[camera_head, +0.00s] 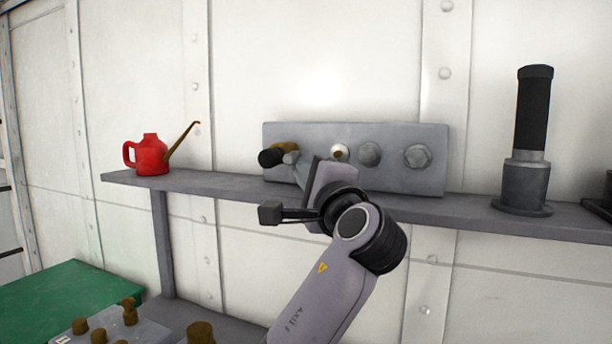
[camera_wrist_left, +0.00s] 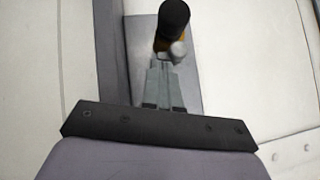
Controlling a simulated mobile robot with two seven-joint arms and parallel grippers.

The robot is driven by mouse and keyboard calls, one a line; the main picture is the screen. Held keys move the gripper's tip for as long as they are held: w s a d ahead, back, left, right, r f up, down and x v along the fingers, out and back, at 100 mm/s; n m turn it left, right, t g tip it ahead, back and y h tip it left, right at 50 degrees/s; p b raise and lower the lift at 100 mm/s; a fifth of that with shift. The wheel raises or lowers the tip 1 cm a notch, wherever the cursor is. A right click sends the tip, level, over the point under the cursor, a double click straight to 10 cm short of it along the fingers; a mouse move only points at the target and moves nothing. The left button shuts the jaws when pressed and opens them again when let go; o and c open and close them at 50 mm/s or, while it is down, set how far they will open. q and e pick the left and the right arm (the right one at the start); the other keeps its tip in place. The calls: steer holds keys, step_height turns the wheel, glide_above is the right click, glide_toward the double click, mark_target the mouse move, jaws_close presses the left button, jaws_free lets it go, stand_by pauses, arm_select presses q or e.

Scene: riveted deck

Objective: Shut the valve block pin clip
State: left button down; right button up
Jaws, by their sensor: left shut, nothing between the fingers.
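The valve block (camera_head: 400,138) is a long grey block standing on the wall shelf in the head view. At its left end a short black cylinder (camera_head: 269,158) with a brass part (camera_head: 287,147) sticks out, apparently the pin clip. My left gripper (camera_head: 298,168) is at this end, its shut fingers pointing at the pin clip and partly covering the block. In the left wrist view the shut fingers (camera_wrist_left: 165,72) end just below a small pale rounded piece (camera_wrist_left: 178,50) and the black cylinder (camera_wrist_left: 173,18). I cannot tell whether they touch. My right gripper is not in view.
The grey shelf (camera_head: 226,187) runs along the white riveted wall. A red oil can (camera_head: 151,157) stands on its left part and a black-handled cylinder (camera_head: 527,150) on its right. Below left are a green surface (camera_head: 75,300) and a plate with brass knobs (camera_head: 98,336).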

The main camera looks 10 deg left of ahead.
arm_select(q)
steer(key=shift+a+f+m+t+b, duration=0.2)
steer(key=shift+m+t+b, duration=0.1)
steer(key=shift+m+b, duration=0.2)
steer(key=shift+w+a+f+m+t+b, duration=0.1)
steer(key=shift+m+t+b, duration=0.1)
steer(key=shift+m+t, duration=0.25)
steer(key=shift+a+f+m+t+b, duration=0.15)
steer(key=shift+m+t, duration=0.2)
steer(key=shift+m, duration=0.2)
steer(key=shift+r, duration=0.1)
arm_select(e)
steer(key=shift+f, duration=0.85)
arm_select(q)
steer(key=b+v, duration=0.2)
steer(key=v, duration=0.5)
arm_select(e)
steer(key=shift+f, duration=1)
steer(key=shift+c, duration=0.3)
